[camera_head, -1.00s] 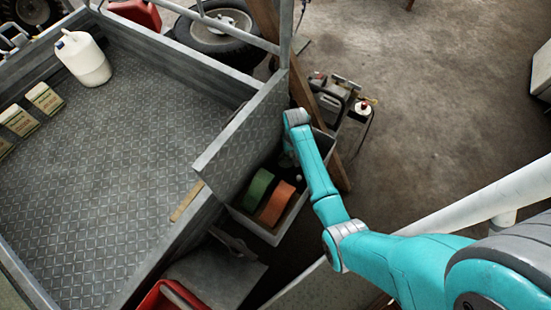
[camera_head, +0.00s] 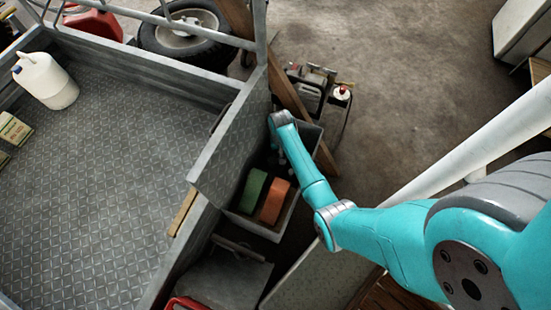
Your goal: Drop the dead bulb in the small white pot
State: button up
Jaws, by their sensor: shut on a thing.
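My gripper (camera_head: 281,157) hangs at the end of my teal arm, over or inside a grey bin (camera_head: 254,228) beside the trailer. It is small, dark and partly hidden by the wrist. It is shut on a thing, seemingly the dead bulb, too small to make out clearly. A small white container with a red top (camera_head: 342,93) stands beyond the bin, by a machine. I cannot tell whether it is the small white pot; no other pot shows clearly.
A white jug (camera_head: 46,82) stands in the trailer bed.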

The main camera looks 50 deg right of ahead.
jog(key=shift+f, duration=0.2)
jog(key=o, duration=0.8)
notch_tip(320, 180, up, 12)
jog(key=shift+r, duration=0.1)
dwell(0.5)
